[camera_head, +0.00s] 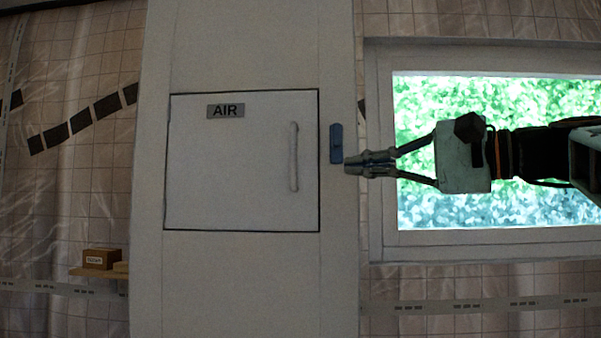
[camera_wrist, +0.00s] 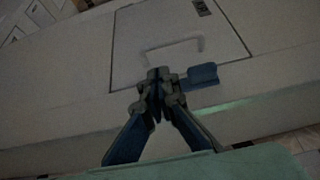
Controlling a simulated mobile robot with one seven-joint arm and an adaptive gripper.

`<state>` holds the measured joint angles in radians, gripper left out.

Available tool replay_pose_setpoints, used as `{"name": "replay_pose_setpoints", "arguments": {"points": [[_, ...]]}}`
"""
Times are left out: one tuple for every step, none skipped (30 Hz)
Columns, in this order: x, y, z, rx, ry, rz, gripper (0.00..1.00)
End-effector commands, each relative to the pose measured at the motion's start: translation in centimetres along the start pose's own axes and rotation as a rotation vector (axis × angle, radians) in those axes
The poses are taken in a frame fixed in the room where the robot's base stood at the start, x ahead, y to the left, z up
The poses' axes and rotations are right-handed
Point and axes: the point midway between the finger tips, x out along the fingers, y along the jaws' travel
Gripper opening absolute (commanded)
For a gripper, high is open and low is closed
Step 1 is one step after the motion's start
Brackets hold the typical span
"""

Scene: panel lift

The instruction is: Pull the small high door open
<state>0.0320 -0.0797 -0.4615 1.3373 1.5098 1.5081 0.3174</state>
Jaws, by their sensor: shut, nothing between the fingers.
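The small high door (camera_head: 230,170) is a white square panel set flush in a pale column, marked AIR on a grey label (camera_head: 226,111). It looks closed, with a thin dark gap around it. A pale vertical bar handle (camera_head: 294,157) is near its right edge. A small blue piece (camera_head: 336,143) is on the column just right of the door. My gripper (camera_head: 348,166) is shut and empty, to the right of the door and handle, by the lower end of the blue piece. The wrist view shows the door (camera_wrist: 150,30), handle (camera_wrist: 172,45), blue piece (camera_wrist: 203,75) and gripper tips (camera_wrist: 158,74).
A bright framed window (camera_head: 490,100) is behind my arm at the right. A small brown box (camera_head: 101,258) sits on a wooden shelf (camera_head: 92,272) at the lower left. Tiled walls flank the column. The space in front of the door looks clear.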

Motion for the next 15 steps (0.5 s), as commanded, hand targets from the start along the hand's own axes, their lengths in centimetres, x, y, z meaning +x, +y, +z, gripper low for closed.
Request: {"name": "replay_pose_setpoints", "arguments": {"points": [[0.4,0.0,0.0,0.001,-0.001,0.0,0.0],[0.8,0.0,0.1,0.001,-0.003,0.0,0.0],[1.4,-0.1,0.1,0.001,-0.005,0.001,0.0],[1.9,-0.1,0.1,0.001,-0.005,0.0,0.0],[2.4,-0.1,0.1,0.001,-0.005,0.0,0.0],[3.1,-0.1,0.1,0.001,-0.005,0.0,0.0],[3.8,-0.1,0.2,0.001,-0.007,0.0,0.0],[4.3,-0.1,0.1,0.001,-0.006,0.0,0.0],[5.1,-0.1,0.2,0.001,-0.006,0.001,0.0],[5.7,-0.1,0.1,0.001,-0.006,0.001,0.0],[6.2,-0.1,0.2,0.001,-0.007,0.002,0.0],[6.9,-0.1,0.1,0.001,-0.006,0.001,0.0],[7.3,-0.1,0.1,0.0,-0.006,0.001,0.0],[7.7,-0.1,0.1,0.0,-0.005,0.001,0.0],[8.3,-0.1,0.1,0.0,-0.006,0.001,0.0]]}}
